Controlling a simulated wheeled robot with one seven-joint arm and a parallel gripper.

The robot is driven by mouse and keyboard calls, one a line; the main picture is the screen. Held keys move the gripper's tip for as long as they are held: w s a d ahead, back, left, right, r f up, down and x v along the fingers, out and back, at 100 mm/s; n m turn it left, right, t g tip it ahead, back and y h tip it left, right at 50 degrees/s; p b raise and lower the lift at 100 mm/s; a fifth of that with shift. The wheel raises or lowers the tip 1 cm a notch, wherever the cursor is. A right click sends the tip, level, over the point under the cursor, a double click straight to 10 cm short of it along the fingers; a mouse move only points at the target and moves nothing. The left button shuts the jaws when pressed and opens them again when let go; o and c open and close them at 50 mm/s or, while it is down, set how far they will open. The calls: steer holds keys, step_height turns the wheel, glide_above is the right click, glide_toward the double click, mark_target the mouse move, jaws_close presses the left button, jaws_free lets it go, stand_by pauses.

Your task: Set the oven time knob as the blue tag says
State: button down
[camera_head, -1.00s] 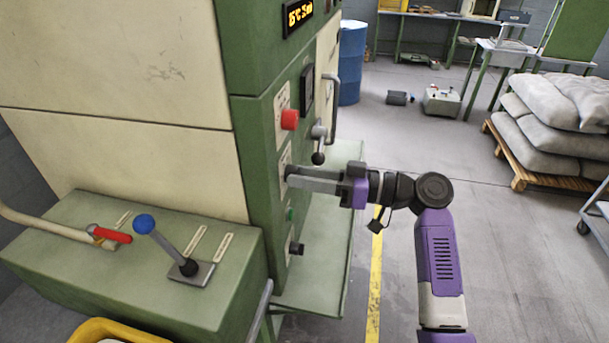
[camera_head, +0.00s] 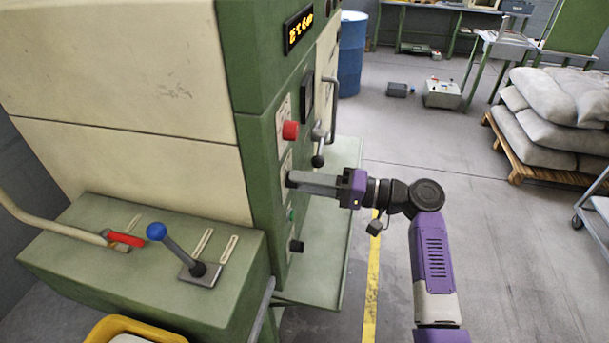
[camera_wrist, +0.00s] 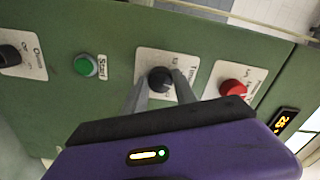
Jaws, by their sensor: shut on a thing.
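The oven's green control panel (camera_head: 268,232) faces right in the head view. The time knob (camera_wrist: 160,79) is a round black knob on a white label plate (camera_wrist: 188,68) in the wrist view. My gripper (camera_wrist: 160,88) is shut on it, one finger on each side. In the head view my gripper (camera_head: 292,180) reaches the panel from the right, its fingers covering most of the knob. An amber display (camera_head: 299,28) sits high on the oven; its digits are too blurred to read surely. I see no blue tag in either view.
A red button (camera_wrist: 233,88) and a green start button (camera_wrist: 84,66) flank the knob. A blue-knobbed lever (camera_head: 157,232) stands on the green box at left.

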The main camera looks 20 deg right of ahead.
steer(key=shift+d+m+p, duration=0.1)
steer(key=shift+m+p, duration=0.55)
steer(key=shift+m, duration=0.55)
steer(key=c, duration=1)
jaws_free()
steer(key=b+v, duration=0.2)
steer(key=v, duration=0.5)
steer(key=shift+s+d, duration=0.25)
steer(key=shift+d, duration=0.05)
